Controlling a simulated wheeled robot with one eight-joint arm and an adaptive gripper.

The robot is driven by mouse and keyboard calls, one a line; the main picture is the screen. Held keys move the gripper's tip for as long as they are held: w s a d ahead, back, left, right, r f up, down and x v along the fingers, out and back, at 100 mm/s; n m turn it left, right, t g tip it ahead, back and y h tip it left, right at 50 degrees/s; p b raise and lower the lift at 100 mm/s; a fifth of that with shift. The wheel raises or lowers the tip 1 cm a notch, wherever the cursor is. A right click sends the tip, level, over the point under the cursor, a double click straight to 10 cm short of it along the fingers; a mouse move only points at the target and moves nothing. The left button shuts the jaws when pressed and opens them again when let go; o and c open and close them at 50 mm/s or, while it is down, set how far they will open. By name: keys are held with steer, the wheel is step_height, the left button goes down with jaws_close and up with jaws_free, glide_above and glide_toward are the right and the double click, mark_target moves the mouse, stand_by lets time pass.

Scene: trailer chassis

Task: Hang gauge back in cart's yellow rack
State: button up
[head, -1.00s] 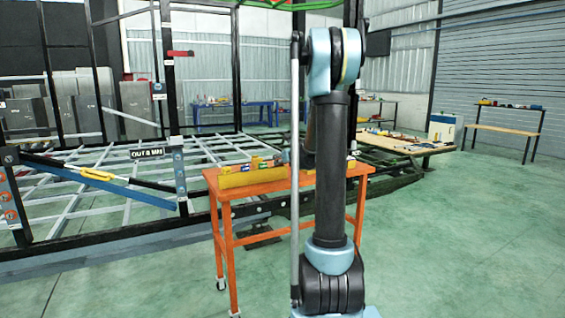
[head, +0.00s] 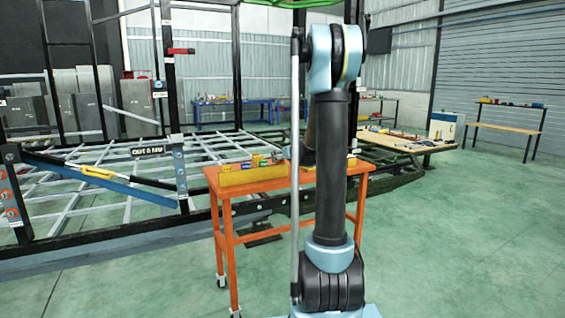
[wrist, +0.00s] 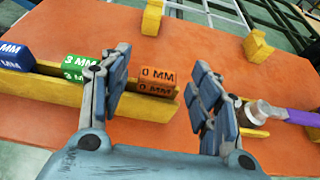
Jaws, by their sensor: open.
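The yellow rack (wrist: 40,86) lies on the orange cart (wrist: 60,125), which also shows in the head view (head: 228,210). In the wrist view it holds a blue gauge (wrist: 14,56), a green 3 MM gauge (wrist: 78,68) and an orange 0 MM gauge (wrist: 157,80). My gripper (wrist: 160,62) is open. Its two fingers are apart, with the orange gauge visible between them; I see no contact with it. The left finger partly covers the rack between the green and orange gauges.
A tool with a grey head and purple handle (wrist: 295,116) lies right of the right finger. Yellow blocks (wrist: 153,17) stand on the far cart edge. The black trailer frame (head: 110,235) is behind the cart. Green floor right of the arm is clear.

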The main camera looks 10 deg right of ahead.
steer(key=v, duration=1.2)
steer(key=s+a+f+n+g, duration=0.2)
steer(key=s+a+f+n, duration=0.1)
steer(key=s+n, duration=0.4)
steer(key=s+a+f+n+g, duration=0.25)
steer(key=s+n, duration=0.25)
steer(key=s, duration=0.3)
steer(key=s+a+f+n+g, duration=0.2)
steer(key=s+a+f+n, duration=0.1)
steer(key=s+n, duration=0.4)
steer(key=s+d+f+n+g+h, duration=0.2)
steer(key=s+f+n, duration=0.3)
steer(key=s, duration=0.6)
steer(key=s+d+f+n+g+h, duration=0.2)
steer(key=s+f+n, duration=0.4)
steer(key=s, duration=0.5)
steer(key=d+n, duration=0.1)
steer(key=n, duration=0.1)
steer(key=shift+n, duration=0.3)
steer(key=shift+s, duration=0.15)
